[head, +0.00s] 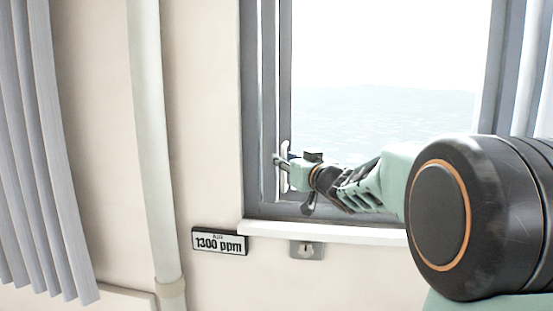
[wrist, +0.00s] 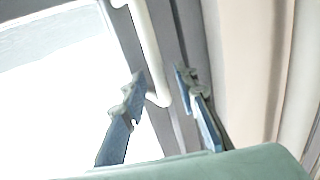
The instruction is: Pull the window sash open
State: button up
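The window sash (head: 285,70) has a grey frame around bright glass and appears shut in the head view. A white upright handle (head: 284,184) sits on its left side, partly hidden by my gripper. My gripper (head: 280,164) is at the handle, reaching in from the right. In the wrist view, my gripper (wrist: 161,78) has its two blue-grey fingers apart. The white handle (wrist: 149,45) runs down between the fingertips, its lower end near them. A gap shows between the handle and the right finger; contact with the left finger cannot be told.
A white sill (head: 320,232) runs below the window, with a small grey plate (head: 307,250) under it. A vertical pipe (head: 152,140) and grey curtain (head: 35,150) stand to the left.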

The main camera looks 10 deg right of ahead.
jog(key=shift+w+a, duration=0.2)
jog(key=shift+w, duration=0.45)
jog(key=shift+c, duration=0.7)
grip_shut()
